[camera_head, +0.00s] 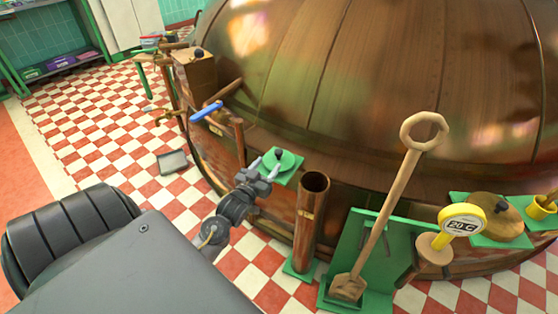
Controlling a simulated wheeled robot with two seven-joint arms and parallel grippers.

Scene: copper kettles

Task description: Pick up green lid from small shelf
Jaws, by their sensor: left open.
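I cannot tell whether the fingers touch the lid. The gripper partly hides the shelf's left side. My right gripper is not in view.
The large copper kettle (370,80) fills the back. A brown upright tube (311,218) stands just right of the shelf. A wooden paddle (386,215) leans on a green stand (341,250). A blue-handled tap (206,111) juts out at left. Checkered floor (90,135) is mostly clear at left.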

